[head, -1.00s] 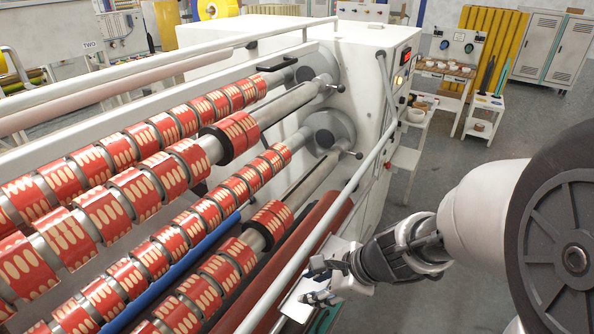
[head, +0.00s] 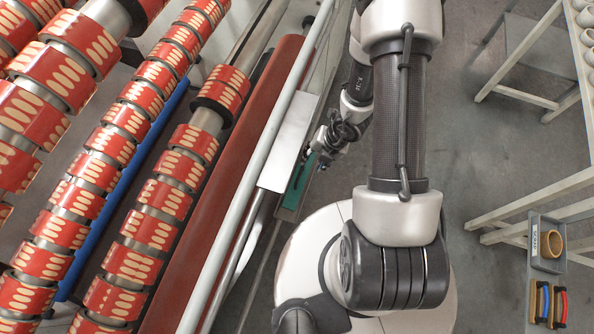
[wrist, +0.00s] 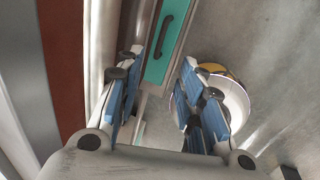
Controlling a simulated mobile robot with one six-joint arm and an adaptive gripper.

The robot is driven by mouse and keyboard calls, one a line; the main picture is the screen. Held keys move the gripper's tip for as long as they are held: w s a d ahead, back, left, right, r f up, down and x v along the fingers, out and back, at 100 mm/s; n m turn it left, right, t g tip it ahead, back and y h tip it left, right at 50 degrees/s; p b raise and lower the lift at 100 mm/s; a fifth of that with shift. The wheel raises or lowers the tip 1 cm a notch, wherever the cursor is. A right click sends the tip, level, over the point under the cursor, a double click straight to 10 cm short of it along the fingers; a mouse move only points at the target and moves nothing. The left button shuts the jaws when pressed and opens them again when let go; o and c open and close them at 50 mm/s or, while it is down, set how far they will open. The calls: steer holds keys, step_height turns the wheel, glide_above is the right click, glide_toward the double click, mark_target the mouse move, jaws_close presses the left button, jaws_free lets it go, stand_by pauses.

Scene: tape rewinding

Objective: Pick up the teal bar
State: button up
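A long teal piece (head: 296,186) lies low beside the machine's front rail in the head view. In the wrist view the teal piece (wrist: 155,70) runs away from me with a dark handle (wrist: 165,38) on its face. My gripper (wrist: 160,85) is open, with its blue-padded fingers spread apart and nothing visible between them. The teal piece lies beyond the fingertips, roughly in line with the gap. In the head view my gripper (head: 316,155) is small and close to the upper end of the teal piece; contact cannot be told.
The machine's white rail (head: 262,145) and a dark red roller (head: 235,185) run along the left. Rollers with red tape rolls (head: 130,262) fill the far left. A table frame (head: 530,195) and a tray with a tan ring (head: 551,243) stand at right. Grey floor (head: 480,140) is clear between.

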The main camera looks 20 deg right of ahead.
mark_target(300, 175)
steer(key=b+x, duration=0.6)
steer(key=x, duration=0.9)
steer(key=shift+s+f, duration=0.1)
steer(key=shift+f, duration=0.1)
steer(key=shift+r, duration=0.1)
steer(key=shift+c, duration=0.6)
jaws_close()
